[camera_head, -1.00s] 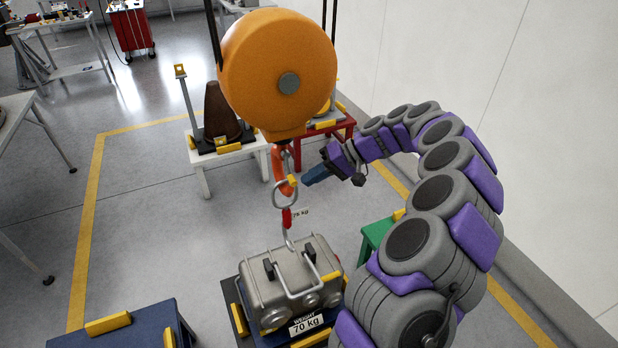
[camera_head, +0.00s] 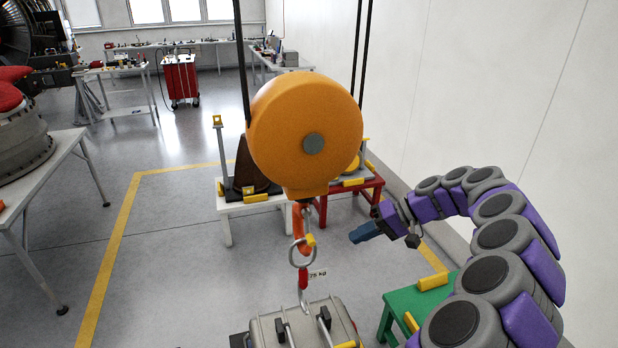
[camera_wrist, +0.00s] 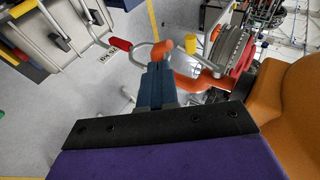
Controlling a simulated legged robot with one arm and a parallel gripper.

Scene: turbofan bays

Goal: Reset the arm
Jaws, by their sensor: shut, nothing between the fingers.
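My gripper (camera_head: 362,232) is at the end of my purple and grey arm, which curves in from the right of the head view. Its blue fingers are shut with nothing between them, and they show in the wrist view (camera_wrist: 157,75). The gripper is to the right of the orange hoist (camera_head: 300,130) and its orange hook (camera_head: 301,222), apart from both. Below the hook hang a ring and a red-sleeved link. A grey metal case (camera_head: 290,325) is under them, cut off by the bottom edge.
A white stand (camera_head: 229,207) with a dark cone and a red stand (camera_head: 345,200) are behind the hoist. A green stand (camera_head: 402,303) is at lower right, near my arm. A white table (camera_head: 45,175) is at left. The floor between is clear.

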